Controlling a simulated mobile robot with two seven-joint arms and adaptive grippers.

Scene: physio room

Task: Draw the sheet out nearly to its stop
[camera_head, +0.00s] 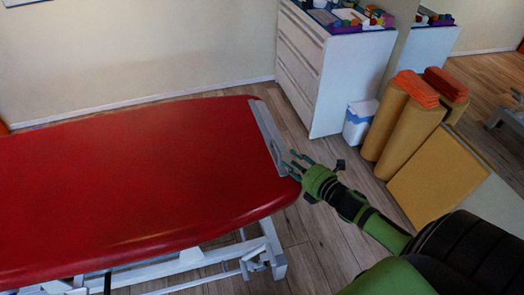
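A narrow grey sheet or plate (266,132) lies along the right end of the red treatment couch (130,175). Its near end has a slot-like opening (281,157). Only a thin strip of it shows beyond the red top. My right gripper (291,162) is at this near end, coming in from the lower right, with its fingers pointing left at the slot. The fingers are small and overlap the plate's edge, so I cannot tell whether they grip it or only lie beside it. My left gripper is out of view.
A white drawer cabinet (315,75) stands behind the couch's right end, with a small white-and-blue bin (359,122) beside it. Tan rolls (404,135) and a tan board (436,178) are at the right. Wooden floor (318,240) is clear near the couch's end.

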